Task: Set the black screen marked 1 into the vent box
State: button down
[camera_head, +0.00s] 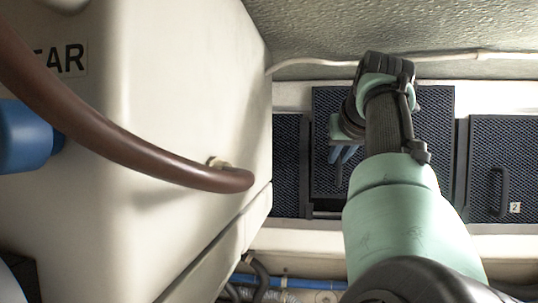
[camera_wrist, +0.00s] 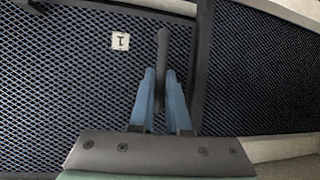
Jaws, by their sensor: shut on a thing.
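The black screen marked 1 (camera_wrist: 90,75) is a dark mesh panel with a white label at its upper middle. In the head view the screen (camera_head: 432,125) stands upright at the middle bay of the vent box (camera_head: 461,165), partly behind my arm. Its top edge is higher than the neighbouring panels, and a dark gap shows below its lower edge. My gripper's blue fingers (camera_wrist: 161,85) are shut on the screen's dark upright handle (camera_wrist: 162,50). In the head view my gripper (camera_head: 343,155) is partly hidden by my wrist. Whether the screen touches the box is unclear.
A mesh panel marked 2 (camera_head: 490,160) with a handle is at the right, and another dark panel (camera_head: 290,160) is at the left. A large cream housing (camera_head: 180,90) with a brown hose (camera_head: 130,140) fills the left. A pale cable (camera_head: 320,62) runs above.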

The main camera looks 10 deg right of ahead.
aim_at(339, 183)
jog(key=shift+f+b, duration=2.2)
jog(key=shift+f, duration=0.5)
dwell(2.0)
jog(key=c, duration=0.8)
grip_release()
jog(key=shift+s, duration=0.1)
jog(key=shift+f, duration=0.2)
jog(key=b+v, duration=0.6)
jog(key=v, duration=0.7)
jog(key=shift+a+r, duration=0.1)
jog(key=shift+r, duration=0.05)
